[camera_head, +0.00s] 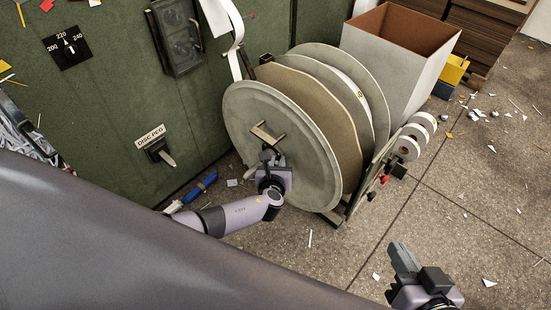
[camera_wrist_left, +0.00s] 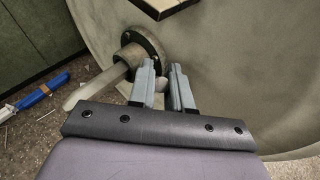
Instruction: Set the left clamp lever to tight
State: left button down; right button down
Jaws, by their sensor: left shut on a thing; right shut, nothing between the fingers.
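The left clamp lever (camera_wrist_left: 92,90) shows in the left wrist view as a pale handle slanting down-left from a dark round hub (camera_wrist_left: 150,45) on the big grey disc (camera_wrist_left: 230,55). In the head view the pale handle (camera_head: 250,171) shows just left of my left gripper (camera_head: 268,158), in front of the disc (camera_head: 300,165). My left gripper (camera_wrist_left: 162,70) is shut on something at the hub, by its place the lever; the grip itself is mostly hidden. My right gripper (camera_head: 402,256) is shut and empty above the floor at the lower right.
A light crossbar (camera_head: 266,135) sits on the disc just above my left gripper. A blue tool (camera_head: 199,187) lies on the floor by the green cabinet (camera_head: 110,100). White rolls (camera_head: 405,148) stand to the right. The floor at right is open, with paper scraps.

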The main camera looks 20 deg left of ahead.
pick_arm(q)
jog(key=shift+w+g, duration=0.15)
jog(key=shift+g, duration=0.15)
pick_arm(e)
jog(key=shift+s+d+h, duration=0.15)
jog(key=shift+d+h, duration=0.15)
jog(key=shift+d, duration=0.05)
pick_arm(q)
jog(key=c, duration=1.1)
grip_release()
pick_arm(e)
jog(key=shift+r, duration=0.1)
pick_arm(q)
jog(key=shift+s+r+p, duration=0.2)
jog(key=shift+p, duration=0.1)
jog(key=p+v, duration=0.4)
jog(key=v, duration=0.2)
jog(key=shift+s, duration=0.35)
pick_arm(e)
jog(key=shift+s+d+r+g+h, duration=0.1)
jog(key=shift+s+d+h, duration=0.15)
jog(key=shift+d, duration=0.3)
jog(key=shift+s+d+f+g+h, duration=0.1)
jog(key=shift+s+d+h, duration=0.1)
jog(key=shift+d+h, duration=0.3)
jog(key=shift+s+d+r+g+h, duration=0.1)
jog(key=shift+s+d+h, duration=0.1)
jog(key=shift+d, duration=0.45)
